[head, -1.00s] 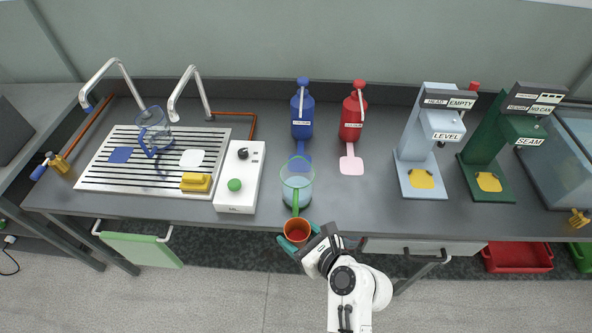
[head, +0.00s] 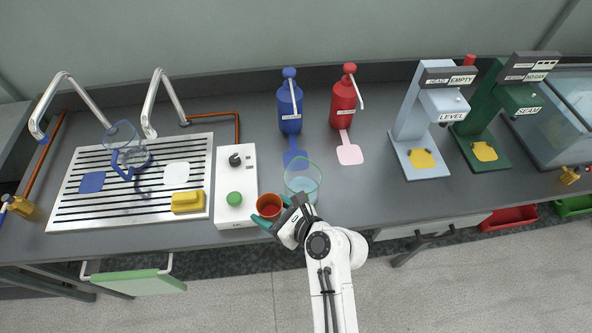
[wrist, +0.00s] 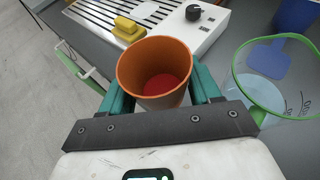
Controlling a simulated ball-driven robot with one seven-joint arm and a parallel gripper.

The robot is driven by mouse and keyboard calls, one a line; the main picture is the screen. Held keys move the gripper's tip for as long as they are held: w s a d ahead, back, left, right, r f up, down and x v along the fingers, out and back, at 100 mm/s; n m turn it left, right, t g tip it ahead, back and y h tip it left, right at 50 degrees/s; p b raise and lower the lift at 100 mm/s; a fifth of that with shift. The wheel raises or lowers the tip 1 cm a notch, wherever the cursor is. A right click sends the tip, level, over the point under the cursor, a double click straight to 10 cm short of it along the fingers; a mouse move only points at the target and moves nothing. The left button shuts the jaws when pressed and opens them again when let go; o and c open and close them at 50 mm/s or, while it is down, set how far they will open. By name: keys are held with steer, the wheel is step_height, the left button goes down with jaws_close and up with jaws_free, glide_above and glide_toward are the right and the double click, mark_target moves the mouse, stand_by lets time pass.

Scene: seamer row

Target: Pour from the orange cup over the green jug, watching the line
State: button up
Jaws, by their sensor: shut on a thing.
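My gripper (head: 268,213) is shut on the orange cup (head: 269,204). In the wrist view the cup (wrist: 154,60) sits between teal fingers, upright or nearly so, with red contents (wrist: 165,84) low inside. The green jug (head: 303,180) is clear with a green rim and stands on the counter, just right of the cup in the head view. It also shows at the right of the wrist view (wrist: 262,92), with pale bluish liquid and dark marks on its wall. The cup is beside the jug, not over it.
A white box (head: 235,190) with a black knob and green button stands left of the cup. Blue (head: 290,108) and red (head: 344,104) pump bottles stand behind the jug. A blue jug (head: 130,158) and yellow sponge (head: 187,202) are on the drain rack.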

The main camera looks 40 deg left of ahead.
mark_target(285, 182)
steer(key=shift+a+r, duration=0.1)
steer(key=shift+w+r+m+g, duration=0.25)
steer(key=shift+w+r+m, duration=0.1)
steer(key=shift+r, duration=0.15)
steer(key=shift+w+r+m+g, duration=0.25)
steer(key=shift+w+r+m, duration=0.1)
steer(key=shift+r, duration=0.15)
steer(key=w+m+g, duration=0.1)
steer(key=w+r+m+g+b, duration=0.1)
steer(key=w+r+m+b, duration=0.1)
steer(key=m, duration=0.1)
steer(key=shift+w+a+g, duration=0.15)
steer(key=shift+w+g, duration=0.25)
steer(key=shift+w+r+m+y+b, duration=0.15)
steer(key=shift+r+m+y+b, duration=0.2)
steer(key=shift+m+b, duration=0.2)
steer(key=shift+r+m+g+p, duration=0.35)
steer(key=shift+m+g+p, duration=0.2)
steer(key=shift+p, duration=0.85)
steer(key=shift+f+m+g+y, duration=0.25)
steer(key=shift+f+m+g, duration=0.15)
steer(key=shift+m, duration=0.3)
steer(key=shift+w+r+m+p, duration=0.2)
steer(key=shift+r+m+p, duration=0.1)
steer(key=shift+m, duration=0.4)
stand_by(0.7)
